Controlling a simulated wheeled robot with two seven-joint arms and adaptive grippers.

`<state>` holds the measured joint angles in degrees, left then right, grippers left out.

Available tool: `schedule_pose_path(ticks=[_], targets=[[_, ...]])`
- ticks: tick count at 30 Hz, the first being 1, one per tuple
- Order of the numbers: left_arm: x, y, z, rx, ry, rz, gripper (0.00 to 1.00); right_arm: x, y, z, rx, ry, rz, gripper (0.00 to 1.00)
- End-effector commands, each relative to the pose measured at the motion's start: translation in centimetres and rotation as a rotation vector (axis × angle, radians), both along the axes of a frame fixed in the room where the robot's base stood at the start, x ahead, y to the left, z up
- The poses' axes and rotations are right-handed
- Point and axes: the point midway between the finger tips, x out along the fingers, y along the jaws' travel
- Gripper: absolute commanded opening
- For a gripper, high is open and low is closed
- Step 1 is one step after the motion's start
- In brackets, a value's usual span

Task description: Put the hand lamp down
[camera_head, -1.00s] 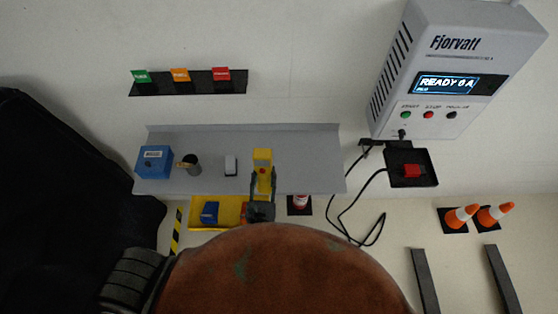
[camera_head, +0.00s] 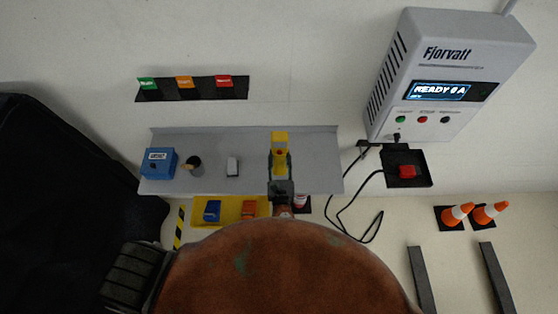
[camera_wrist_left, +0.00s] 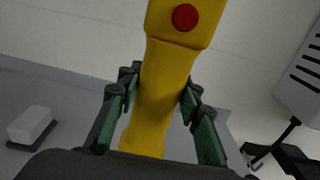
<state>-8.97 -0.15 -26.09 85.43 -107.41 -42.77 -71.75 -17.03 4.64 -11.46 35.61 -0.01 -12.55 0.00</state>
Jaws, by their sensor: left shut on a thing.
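The hand lamp (camera_head: 279,139) is yellow with a red button. My left gripper (camera_head: 280,180) is shut on it, and the lamp stands upright in the grip in front of the grey shelf (camera_head: 314,160), towards its right part. In the left wrist view the lamp (camera_wrist_left: 166,75) rises between the two green-padded fingers of the gripper (camera_wrist_left: 160,88), with the red button above them. Whether its lower end touches the shelf cannot be told, as the gripper hides it. My right gripper is not in view.
On the shelf stand a blue box (camera_head: 158,163), a dark cup-like object (camera_head: 195,163) and a small white block (camera_head: 233,167). The shelf right of the lamp is bare. A yellow tray (camera_head: 230,205) lies below, a Fjorvatt wall unit (camera_head: 445,75) and black cable (camera_head: 340,205) to the right.

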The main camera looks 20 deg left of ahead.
Motion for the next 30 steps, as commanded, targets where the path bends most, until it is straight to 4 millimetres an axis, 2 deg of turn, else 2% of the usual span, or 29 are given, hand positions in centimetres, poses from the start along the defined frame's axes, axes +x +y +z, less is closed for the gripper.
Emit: schedule_pose_path(ticks=[1,7,17,20,25,30], targets=[[0.8,0.1,-1.3,0.0,-0.002,-0.001,0.0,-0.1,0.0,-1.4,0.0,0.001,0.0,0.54],[3.0,0.8,-4.0,-0.001,-0.003,-0.001,0.0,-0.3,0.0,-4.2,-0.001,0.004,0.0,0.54],[4.4,1.2,-5.3,0.0,-0.003,0.0,0.0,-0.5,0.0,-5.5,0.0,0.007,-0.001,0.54],[5.0,1.4,-6.2,0.0,-0.003,0.0,0.0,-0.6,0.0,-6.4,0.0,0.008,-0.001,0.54],[4.9,1.4,-8.6,0.002,-0.002,-0.001,0.0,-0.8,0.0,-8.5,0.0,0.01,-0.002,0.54],[4.9,1.4,-9.0,0.0,-0.002,-0.001,0.0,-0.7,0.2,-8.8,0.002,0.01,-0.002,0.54]])
